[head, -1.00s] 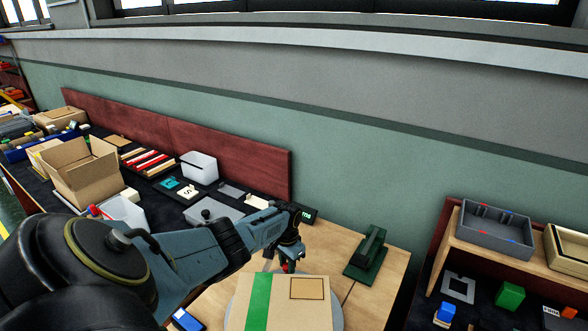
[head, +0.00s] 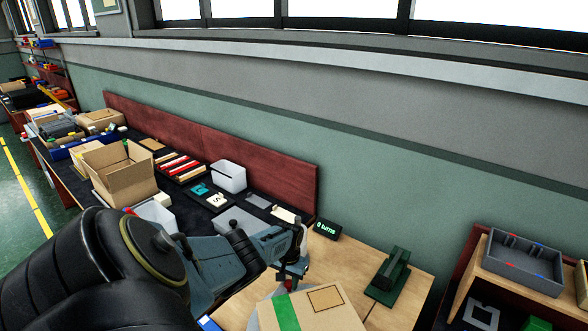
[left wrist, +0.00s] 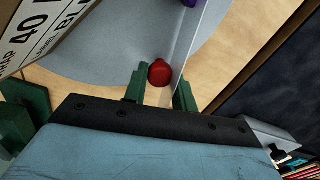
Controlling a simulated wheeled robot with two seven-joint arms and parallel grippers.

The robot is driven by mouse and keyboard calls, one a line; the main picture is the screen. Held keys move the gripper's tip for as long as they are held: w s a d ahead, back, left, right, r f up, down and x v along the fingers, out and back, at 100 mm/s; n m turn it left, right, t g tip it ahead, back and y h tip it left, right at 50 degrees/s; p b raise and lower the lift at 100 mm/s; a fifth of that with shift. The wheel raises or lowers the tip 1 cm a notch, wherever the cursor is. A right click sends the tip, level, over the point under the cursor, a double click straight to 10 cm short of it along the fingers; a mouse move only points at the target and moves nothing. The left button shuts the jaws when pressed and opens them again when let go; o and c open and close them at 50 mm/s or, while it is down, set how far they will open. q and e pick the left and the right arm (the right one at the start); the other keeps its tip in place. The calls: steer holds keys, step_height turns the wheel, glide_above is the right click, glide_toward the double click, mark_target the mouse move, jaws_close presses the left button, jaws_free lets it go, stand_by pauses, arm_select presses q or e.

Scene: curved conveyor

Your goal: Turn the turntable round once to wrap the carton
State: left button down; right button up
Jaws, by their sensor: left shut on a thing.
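The carton (head: 325,311) sits on the turntable at the bottom of the head view, turned askew, with a green band (head: 285,312) and a brown rectangle on its top. Its printed side (left wrist: 35,38) shows at the upper left of the left wrist view. The grey turntable disc (left wrist: 110,62) is under it, mostly hidden in the head view. My left gripper (head: 290,278) is at the far edge of the disc. In the left wrist view, its green fingers (left wrist: 160,92) are either side of a red knob (left wrist: 160,72). A translucent sheet (left wrist: 190,45) stands beside the knob.
A display (head: 327,230) reading "0 turns" stands behind the turntable. A green device (head: 390,275) stands on the wooden table to the right. An open cardboard box (head: 120,178) is at left. A grey tray (head: 522,262) sits on the right shelf.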

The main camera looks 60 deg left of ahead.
arm_select(q)
steer(key=shift+s+a+n, duration=0.1)
steer(key=shift+s+n, duration=0.3)
steer(key=shift+p, duration=0.3)
steer(key=c, duration=1.1)
jaws_free()
steer(key=shift+c, duration=0.2)
steer(key=shift+r+p, duration=0.35)
steer(key=shift+r, duration=0.15)
step_height(320, 180, up, 12)
steer(key=p, duration=0.6)
steer(key=shift+r, duration=0.25)
